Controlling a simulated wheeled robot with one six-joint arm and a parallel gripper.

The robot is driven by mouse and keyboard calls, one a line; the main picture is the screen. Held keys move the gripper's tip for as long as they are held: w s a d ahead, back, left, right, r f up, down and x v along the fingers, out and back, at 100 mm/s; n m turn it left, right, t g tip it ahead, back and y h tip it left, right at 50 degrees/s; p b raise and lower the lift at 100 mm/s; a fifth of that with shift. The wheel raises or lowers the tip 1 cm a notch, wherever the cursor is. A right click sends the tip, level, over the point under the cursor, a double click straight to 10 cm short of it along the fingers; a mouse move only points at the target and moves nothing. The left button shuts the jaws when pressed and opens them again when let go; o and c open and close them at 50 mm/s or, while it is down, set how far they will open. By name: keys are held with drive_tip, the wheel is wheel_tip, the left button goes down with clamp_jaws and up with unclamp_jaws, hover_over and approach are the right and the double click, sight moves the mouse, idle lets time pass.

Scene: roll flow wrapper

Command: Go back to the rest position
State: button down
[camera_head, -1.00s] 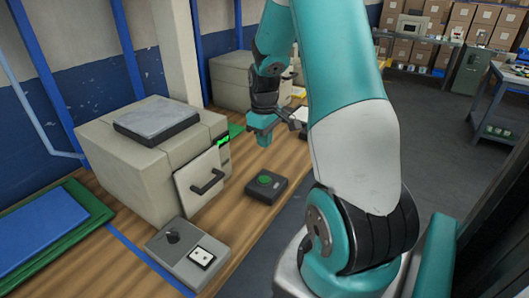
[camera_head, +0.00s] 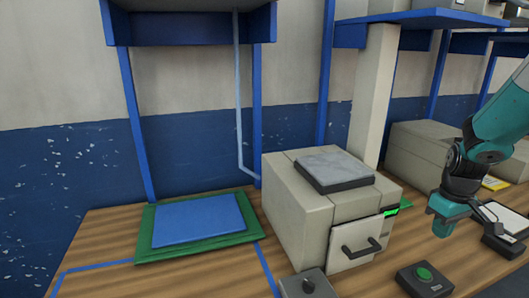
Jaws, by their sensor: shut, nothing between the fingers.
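My gripper (camera_head: 450,217) is at the right of the head view, above the wooden bench. It points down and is shut and empty. It hangs to the right of the beige box machine (camera_head: 297,212), apart from it. Behind and above the gripper, my teal and black arm runs out of the right edge of the view. The black button box (camera_head: 413,287) with a green button (camera_head: 424,273) sits on the bench below and left of the gripper.
The beige machine has a grey plate (camera_head: 335,172) on top and a front door with a dark handle (camera_head: 362,249). A blue mat (camera_head: 198,221) on a green one lies at the left. A grey control box (camera_head: 307,285) stands at the front. Bare bench (camera_head: 100,225) shows at far left.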

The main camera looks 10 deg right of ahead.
drive_tip(key=a+r+n+y, duration=0.1)
drive_tip(key=a+r, duration=0.2)
drive_tip(key=a, duration=0.4)
drive_tip(key=a+r+n+t, duration=0.1)
drive_tip(key=a+r, duration=0.2)
drive_tip(key=a, duration=0.5)
drive_tip(key=a+r+n+y, duration=0.1)
drive_tip(key=a+r, duration=0.2)
drive_tip(key=a, duration=0.4)
drive_tip(key=s+a+r+n+g+y, duration=0.1)
drive_tip(key=s+a+r+n+y, duration=0.1)
drive_tip(key=s+a, duration=1.3)
wheel_tip(320, 180, up, 3)
drive_tip(key=shift+s+a+f+n, duration=0.1)
drive_tip(key=shift+s+a+n, duration=0.15)
drive_tip(key=shift+n, duration=0.25)
drive_tip(key=shift+w, duration=0.1)
